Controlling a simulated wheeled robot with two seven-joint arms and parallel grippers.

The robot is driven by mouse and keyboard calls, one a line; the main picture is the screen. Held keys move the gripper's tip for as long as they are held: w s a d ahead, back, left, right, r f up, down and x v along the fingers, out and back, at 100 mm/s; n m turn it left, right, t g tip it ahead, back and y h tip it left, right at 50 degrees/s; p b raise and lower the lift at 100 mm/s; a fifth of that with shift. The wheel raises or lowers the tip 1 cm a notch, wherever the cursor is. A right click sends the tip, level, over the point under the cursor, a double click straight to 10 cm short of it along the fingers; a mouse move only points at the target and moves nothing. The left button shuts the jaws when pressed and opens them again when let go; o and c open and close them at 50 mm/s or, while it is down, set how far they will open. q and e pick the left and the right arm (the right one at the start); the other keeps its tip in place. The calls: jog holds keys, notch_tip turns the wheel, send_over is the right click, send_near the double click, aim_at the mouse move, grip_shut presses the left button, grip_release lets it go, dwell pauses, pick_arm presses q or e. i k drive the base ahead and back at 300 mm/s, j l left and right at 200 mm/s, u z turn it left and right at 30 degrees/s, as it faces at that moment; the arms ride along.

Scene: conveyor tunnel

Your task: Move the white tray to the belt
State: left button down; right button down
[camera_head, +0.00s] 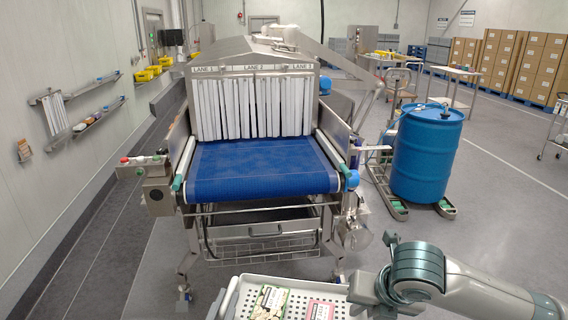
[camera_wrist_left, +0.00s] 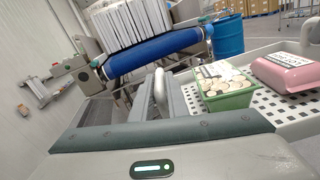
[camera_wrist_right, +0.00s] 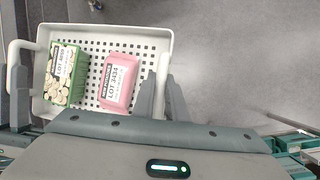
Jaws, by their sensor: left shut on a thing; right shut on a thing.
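The white perforated tray (camera_head: 247,282) is at the bottom of the head view, on the near side of the blue belt (camera_head: 262,168) and apart from it. It carries a green box (camera_wrist_right: 62,72) and a pink box (camera_wrist_right: 117,82). My right gripper (camera_wrist_right: 163,98) is shut on the handle at one end of the tray. The tray's near part is cut off in the head view.
The belt leads into a metal tunnel with white strip curtains (camera_head: 255,105). A control box with buttons (camera_head: 158,190) stands at its left. A blue drum (camera_head: 426,152) stands on a wheeled base at the right. A wire basket (camera_head: 260,244) hangs below the belt.

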aim_at(259, 155)
jog(key=i+l+z, duration=0.1)
jog(key=i+z, duration=0.6)
jog(key=i+j+z, duration=0.1)
jog(key=i+z, duration=0.2)
jog(key=u, duration=1.6)
jog(key=i+l, duration=0.05)
jog(key=l, duration=0.05)
